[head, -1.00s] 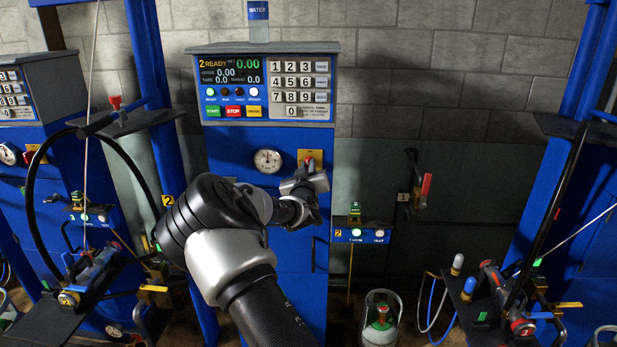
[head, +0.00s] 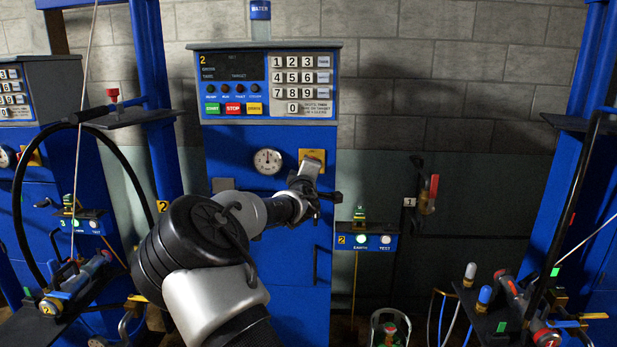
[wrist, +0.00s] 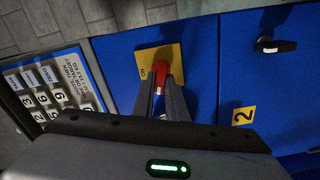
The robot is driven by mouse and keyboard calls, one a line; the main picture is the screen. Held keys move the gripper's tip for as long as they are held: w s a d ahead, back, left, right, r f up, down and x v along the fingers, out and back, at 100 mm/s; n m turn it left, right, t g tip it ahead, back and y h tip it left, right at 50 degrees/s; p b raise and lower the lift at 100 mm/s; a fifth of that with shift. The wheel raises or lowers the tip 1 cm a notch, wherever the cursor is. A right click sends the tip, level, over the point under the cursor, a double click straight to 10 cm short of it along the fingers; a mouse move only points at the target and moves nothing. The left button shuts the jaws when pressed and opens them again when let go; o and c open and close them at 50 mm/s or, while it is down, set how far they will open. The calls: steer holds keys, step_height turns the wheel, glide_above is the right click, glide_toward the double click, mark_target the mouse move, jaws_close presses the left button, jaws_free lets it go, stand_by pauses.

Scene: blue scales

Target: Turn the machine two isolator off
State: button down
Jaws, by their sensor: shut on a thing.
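The machine two isolator is a red handle (wrist: 159,80) on a yellow plate (wrist: 172,60), fixed to the blue front of machine two (head: 222,145). In the head view the yellow plate (head: 317,155) shows right of the round dial, with my gripper (head: 307,172) against it and covering most of the handle. In the wrist view my gripper (wrist: 160,96) is shut on the red handle, one finger on each side. Machine two's display (head: 230,65) is dark, and the lamps below it are unlit.
A keypad (head: 301,84) sits above the isolator and a round dial (head: 267,161) to its left. A small shelf with lit lamps (head: 366,240) stands right of the machine. A red-handled lever (head: 430,190) is on the wall further right.

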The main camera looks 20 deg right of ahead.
steer(key=n+b, duration=0.2)
steer(key=n, duration=0.1)
steer(key=shift+f, duration=0.15)
steer(key=shift+n+b, duration=0.35)
steer(key=shift+n, duration=0.05)
steer(key=c, duration=1.8)
jaws_free()
steer(key=shift+o, duration=0.2)
steer(key=shift+s, duration=0.1)
steer(key=v, duration=1.7)
steer(key=shift+p, duration=0.4)
steer(key=shift+s, duration=0.1)
